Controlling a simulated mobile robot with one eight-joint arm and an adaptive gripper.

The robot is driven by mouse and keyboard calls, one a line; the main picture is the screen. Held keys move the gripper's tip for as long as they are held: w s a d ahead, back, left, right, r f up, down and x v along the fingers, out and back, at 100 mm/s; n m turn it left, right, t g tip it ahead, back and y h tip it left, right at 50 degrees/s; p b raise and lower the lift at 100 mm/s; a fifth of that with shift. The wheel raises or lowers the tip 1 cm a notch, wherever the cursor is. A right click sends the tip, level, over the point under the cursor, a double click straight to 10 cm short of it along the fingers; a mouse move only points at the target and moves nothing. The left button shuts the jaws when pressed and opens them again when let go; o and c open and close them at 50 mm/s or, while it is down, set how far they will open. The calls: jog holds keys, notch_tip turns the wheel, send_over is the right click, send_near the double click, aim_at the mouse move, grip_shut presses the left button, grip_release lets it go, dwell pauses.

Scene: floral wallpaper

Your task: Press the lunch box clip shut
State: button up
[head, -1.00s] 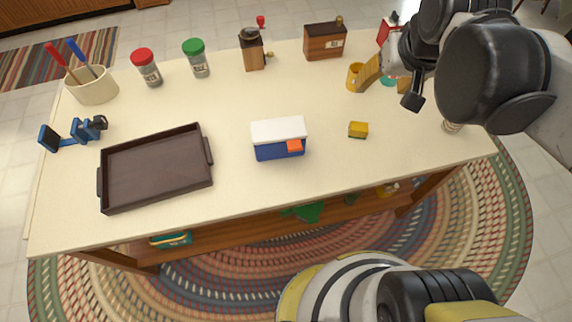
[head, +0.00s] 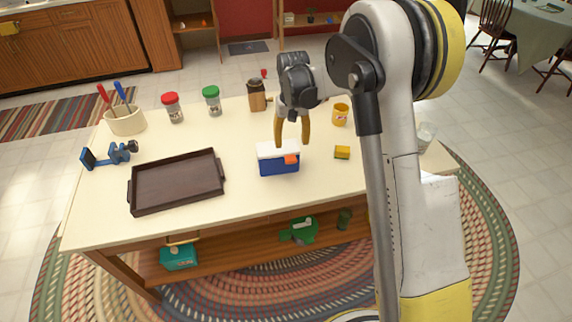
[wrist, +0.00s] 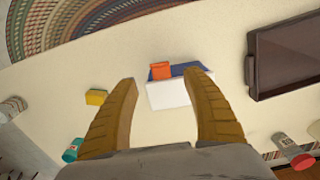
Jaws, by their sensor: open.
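The lunch box (head: 277,164) stands on the tabletop, with a blue body and a white lid. Its orange clip (head: 291,159) is on the front side, toward the right. My gripper (head: 292,143) is open and empty, pointing down above and slightly behind the box. In the wrist view, the box's white lid (wrist: 181,94) and the orange clip (wrist: 160,70) show beyond and between my two tan fingers (wrist: 163,95). Whether the clip is fully shut cannot be told. Part of the lid is hidden by a finger in the head view.
A dark tray (head: 178,206) lies left of the box and a yellow sponge-like block (head: 342,152) to its right. Jars, a wooden grinder (head: 257,96) and a yellow mug (head: 340,115) stand farther back. The tabletop in front of the box is clear.

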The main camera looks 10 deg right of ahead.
aim_at(292, 160)
notch_tip(292, 160, down, 10)
jog(key=b, duration=0.2)
jog(key=shift+r+b, duration=0.1)
jog(key=shift+b, duration=0.2)
jog(key=shift+c, duration=0.5)
jog(key=c, duration=1.1)
